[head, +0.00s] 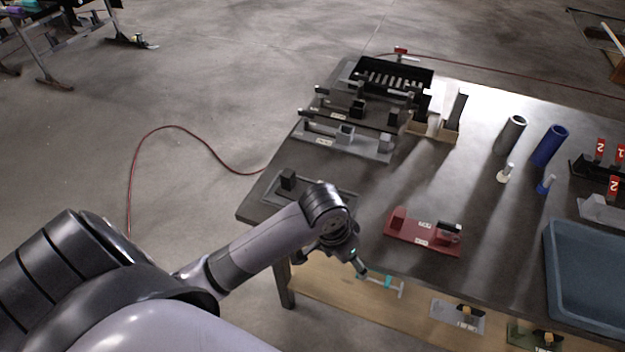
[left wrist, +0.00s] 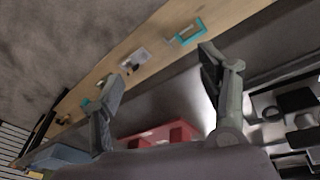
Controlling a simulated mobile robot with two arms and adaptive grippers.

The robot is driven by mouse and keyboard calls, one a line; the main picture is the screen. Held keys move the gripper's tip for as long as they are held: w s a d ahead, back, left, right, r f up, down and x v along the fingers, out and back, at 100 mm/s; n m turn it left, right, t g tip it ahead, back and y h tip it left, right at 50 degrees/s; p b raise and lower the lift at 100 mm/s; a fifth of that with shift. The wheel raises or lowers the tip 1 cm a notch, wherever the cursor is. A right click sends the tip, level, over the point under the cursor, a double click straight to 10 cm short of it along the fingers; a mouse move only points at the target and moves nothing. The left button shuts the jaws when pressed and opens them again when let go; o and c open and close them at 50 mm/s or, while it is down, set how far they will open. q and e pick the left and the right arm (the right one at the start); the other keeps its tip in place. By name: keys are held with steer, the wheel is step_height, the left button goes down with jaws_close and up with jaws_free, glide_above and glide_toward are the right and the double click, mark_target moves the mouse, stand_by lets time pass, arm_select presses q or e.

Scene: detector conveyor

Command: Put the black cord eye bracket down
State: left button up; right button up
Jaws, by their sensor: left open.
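My left gripper (head: 360,267) is in front of the table's near edge, left of the red fixture. In the left wrist view its two fingers (left wrist: 162,80) are spread wide with nothing between them. I cannot say for certain which part is the black cord eye bracket. A small black block (head: 288,179) stands on a grey plate at the table's left corner, beside my left forearm. Another black block (head: 358,108) stands on a fixture further back. My right gripper is out of view.
The red fixture (head: 408,231) stands near the table's front edge; it also shows in the left wrist view (left wrist: 181,132). A blue tray (head: 556,285) is at the right. A teal-ended frame (head: 402,289) and small plates lie on the lower wooden shelf (head: 330,286). The table's middle has clear room.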

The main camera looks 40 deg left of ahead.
arm_select(q)
steer(key=w+a+r+n+g+y, duration=0.1)
steer(key=w+a+r+n, duration=0.1)
steer(key=w+a+r, duration=0.6)
steer(key=w+a+r+n+g+y, duration=0.1)
steer(key=w+a+r+n, duration=0.4)
steer(key=r, duration=0.6)
steer(key=f, duration=0.4)
steer(key=f+m+p, duration=0.1)
steer(key=f, duration=0.2)
steer(key=a+f+m+p, duration=0.1)
steer(key=f, duration=0.3)
steer(key=shift+s+f, duration=0.3)
steer(key=f, duration=0.1)
steer(key=f+p, duration=0.1)
steer(key=f, duration=0.1)
steer(key=f+p, duration=0.1)
steer(key=shift+d+f, duration=0.25)
steer(key=shift+f, duration=0.55)
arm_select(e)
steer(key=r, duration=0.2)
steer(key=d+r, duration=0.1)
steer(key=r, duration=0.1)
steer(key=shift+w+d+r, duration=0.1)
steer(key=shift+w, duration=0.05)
